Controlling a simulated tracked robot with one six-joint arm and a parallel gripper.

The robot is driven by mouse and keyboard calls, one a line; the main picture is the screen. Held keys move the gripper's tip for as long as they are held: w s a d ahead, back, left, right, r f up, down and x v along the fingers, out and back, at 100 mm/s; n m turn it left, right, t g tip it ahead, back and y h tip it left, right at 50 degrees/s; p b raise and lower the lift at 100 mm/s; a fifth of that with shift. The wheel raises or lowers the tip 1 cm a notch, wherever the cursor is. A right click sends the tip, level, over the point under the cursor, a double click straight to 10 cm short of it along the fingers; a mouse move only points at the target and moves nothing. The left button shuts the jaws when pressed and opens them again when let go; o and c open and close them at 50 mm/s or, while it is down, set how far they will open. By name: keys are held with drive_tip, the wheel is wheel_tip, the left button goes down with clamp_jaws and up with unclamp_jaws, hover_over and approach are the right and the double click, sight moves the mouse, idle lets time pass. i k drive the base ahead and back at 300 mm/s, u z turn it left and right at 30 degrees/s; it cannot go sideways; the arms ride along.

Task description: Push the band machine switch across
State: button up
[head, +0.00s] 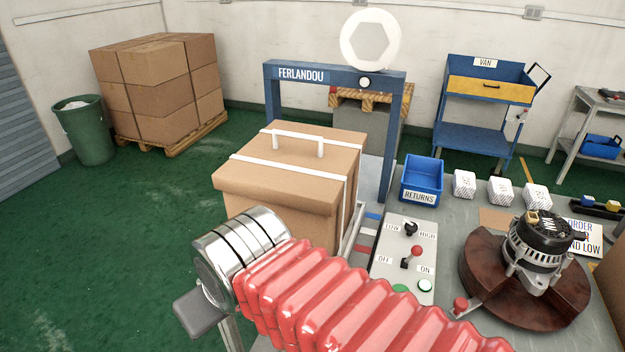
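The band machine is a blue arch marked FERLANDOU (335,76). A strapped cardboard box (285,195) stands at its near side. In front of the arch, a pale control panel (385,238) carries a red-knobbed lever switch (415,252) between OFF and ON labels. Its knob leans up and right in the picture; I cannot tell its setting for certain. A black knob (411,229) sits between LOW and HIGH. My gripper (200,312) is at lower left, left of the panel and apart from the switch. Its fingers are mostly hidden behind my wrist.
An alternator (538,240) sits on a brown round stand (482,270) to the right. A blue RETURNS bin (422,178) and several small white boxes (500,190) stand behind. My red arm covers the panel's near edge.

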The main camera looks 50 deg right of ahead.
sight(416, 250)
drive_tip(key=k, duration=2.3)
drive_tip(key=z, duration=0.7)
drive_tip(key=i, duration=1)
